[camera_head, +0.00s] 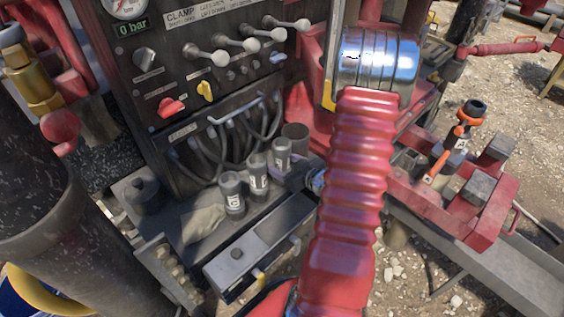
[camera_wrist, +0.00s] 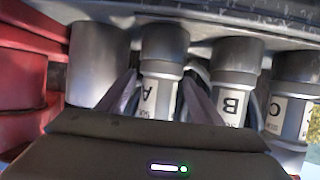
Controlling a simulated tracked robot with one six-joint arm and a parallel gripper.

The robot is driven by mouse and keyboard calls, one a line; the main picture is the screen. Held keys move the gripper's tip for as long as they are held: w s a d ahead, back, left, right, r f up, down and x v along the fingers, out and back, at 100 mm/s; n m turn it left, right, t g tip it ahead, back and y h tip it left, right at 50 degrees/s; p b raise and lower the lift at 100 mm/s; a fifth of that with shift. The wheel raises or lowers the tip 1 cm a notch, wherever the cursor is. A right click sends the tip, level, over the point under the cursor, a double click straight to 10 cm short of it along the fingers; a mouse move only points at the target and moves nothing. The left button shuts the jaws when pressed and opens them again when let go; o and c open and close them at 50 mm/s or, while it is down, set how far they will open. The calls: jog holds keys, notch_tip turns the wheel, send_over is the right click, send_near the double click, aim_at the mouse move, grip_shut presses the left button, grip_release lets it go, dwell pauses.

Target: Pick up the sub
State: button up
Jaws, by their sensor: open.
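Three grey cylindrical subs with white letter labels stand upright in a row on the dark shelf. Sub A (camera_head: 282,154) is the farthest, sub B (camera_head: 258,174) the middle one and sub C (camera_head: 232,192) the nearest. In the wrist view sub A (camera_wrist: 161,62) is near the middle, with sub B (camera_wrist: 232,82) and sub C (camera_wrist: 290,95) to its right. My gripper (camera_wrist: 160,80) is open, with one finger to each side of sub A. The palm hides the lower part of that view. In the head view my gripper (camera_head: 305,178) is partly hidden, close beside sub A.
A plain grey cup (camera_head: 295,136) stands close beyond sub A. A black control panel (camera_head: 205,75) with levers and looped hoses rises behind the shelf. A grey glove-like cloth (camera_head: 203,222) and a grey box (camera_head: 245,250) lie in front. A red tool rack (camera_head: 455,205) stands at right.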

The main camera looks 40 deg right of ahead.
jog(key=shift+c, duration=0.7)
grip_shut()
dwell(0.3)
